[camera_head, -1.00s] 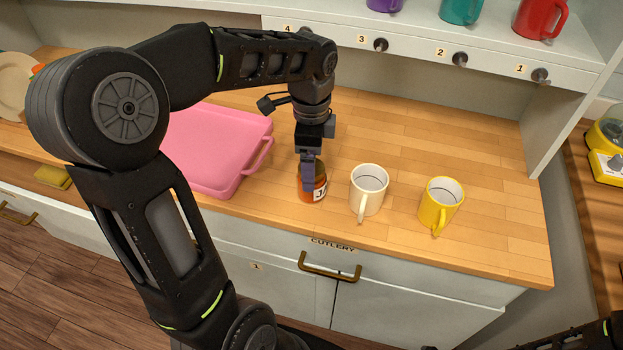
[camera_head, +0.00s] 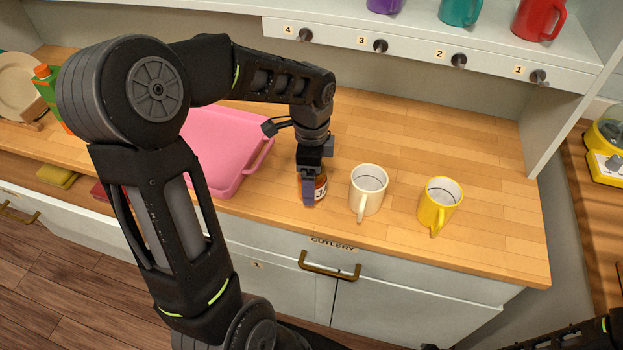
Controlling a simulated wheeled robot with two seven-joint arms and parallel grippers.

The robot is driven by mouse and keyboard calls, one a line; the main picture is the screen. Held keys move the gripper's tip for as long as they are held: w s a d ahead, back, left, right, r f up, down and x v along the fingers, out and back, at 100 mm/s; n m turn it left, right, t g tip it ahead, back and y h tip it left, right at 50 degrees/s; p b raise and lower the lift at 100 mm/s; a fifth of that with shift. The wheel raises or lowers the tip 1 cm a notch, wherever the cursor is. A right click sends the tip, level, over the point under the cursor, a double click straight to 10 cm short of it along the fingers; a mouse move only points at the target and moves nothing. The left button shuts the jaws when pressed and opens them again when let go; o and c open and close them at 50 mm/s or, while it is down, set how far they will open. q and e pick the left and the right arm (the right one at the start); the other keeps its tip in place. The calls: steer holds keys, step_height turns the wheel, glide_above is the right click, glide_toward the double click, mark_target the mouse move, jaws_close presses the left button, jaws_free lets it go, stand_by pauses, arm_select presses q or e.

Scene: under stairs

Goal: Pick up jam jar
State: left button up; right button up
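The jam jar (camera_head: 321,188), orange-brown with a white label, stands upright on the wooden counter, left of the cream mug. My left gripper (camera_head: 309,190) points down at the jar, with one finger in front of its left side and reaching low along it. The finger hides part of the jar and its top. The other finger is hidden, so I cannot tell whether the gripper is closed on the jar. Part of my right arm shows at the lower right edge; its gripper is not in view.
A cream mug (camera_head: 368,190) stands close right of the jar, and a yellow mug (camera_head: 440,205) stands further right. A pink tray (camera_head: 225,150) lies to the left. Hooks and a shelf with mugs are above. The counter behind the mugs is clear.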

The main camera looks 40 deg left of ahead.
stand_by(0.3)
arm_select(q)
jaws_close()
stand_by(0.8)
